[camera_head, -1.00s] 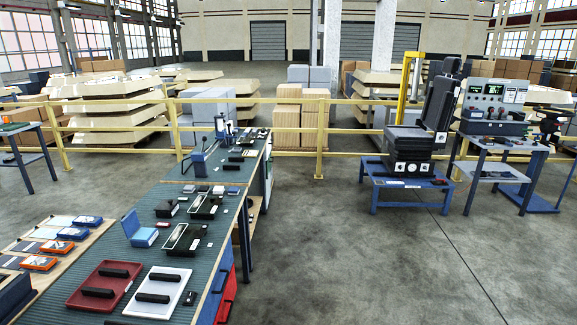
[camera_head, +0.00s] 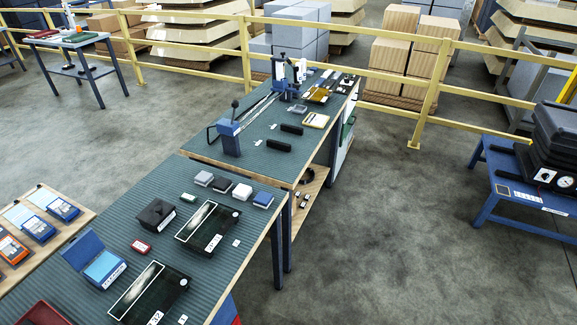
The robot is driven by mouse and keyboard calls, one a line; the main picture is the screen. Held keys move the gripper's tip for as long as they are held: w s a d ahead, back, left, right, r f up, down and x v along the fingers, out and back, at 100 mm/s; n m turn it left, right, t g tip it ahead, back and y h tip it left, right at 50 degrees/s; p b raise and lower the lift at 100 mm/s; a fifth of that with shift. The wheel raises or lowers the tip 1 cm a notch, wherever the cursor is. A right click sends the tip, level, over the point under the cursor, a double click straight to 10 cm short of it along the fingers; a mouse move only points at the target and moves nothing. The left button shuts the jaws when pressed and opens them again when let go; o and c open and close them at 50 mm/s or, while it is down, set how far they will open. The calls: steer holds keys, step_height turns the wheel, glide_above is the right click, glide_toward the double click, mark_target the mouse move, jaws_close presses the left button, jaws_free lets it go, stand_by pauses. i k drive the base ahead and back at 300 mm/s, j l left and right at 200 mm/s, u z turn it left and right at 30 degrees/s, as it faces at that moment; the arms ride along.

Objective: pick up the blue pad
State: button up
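An open blue case with a light blue pad (camera_head: 105,268) in it lies on the green ribbed bench top (camera_head: 60,290) at the lower left, its lid raised on the left side. A small block with a blue top (camera_head: 263,199) lies near the right edge of the same bench, at the end of a row of small grey, black and white blocks. I cannot tell for sure which of these is the blue pad. My gripper is not in view.
A blue lever tool (camera_head: 230,138) stands farther back. Floor right of the bench (camera_head: 350,230) is clear.

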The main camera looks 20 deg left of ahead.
mark_target(263, 200)
steer(key=i+u, duration=0.1)
steer(key=i, duration=0.6)
steer(key=i+l+u, duration=0.15)
steer(key=i, duration=0.55)
steer(key=i+j+u, duration=0.1)
steer(key=i+u, duration=0.15)
steer(key=u, duration=0.15)
steer(key=i+u, duration=0.25)
steer(key=u, duration=0.15)
steer(key=i+u, duration=0.25)
steer(key=u, duration=0.15)
steer(key=i+l+u, duration=0.1)
steer(key=u, duration=0.8)
steer(key=i+u, duration=0.1)
steer(key=u, duration=0.35)
steer(key=l+u, duration=0.1)
steer(key=u, duration=0.4)
steer(key=i+l+u, duration=0.1)
steer(key=u, duration=0.4)
steer(key=l+u, duration=0.1)
steer(key=u, duration=0.35)
steer(key=l+u, duration=0.1)
steer(key=u, duration=0.4)
steer(key=l+u, duration=0.1)
steer(key=u, duration=0.35)
steer(key=l+u, duration=0.1)
steer(key=u, duration=0.4)
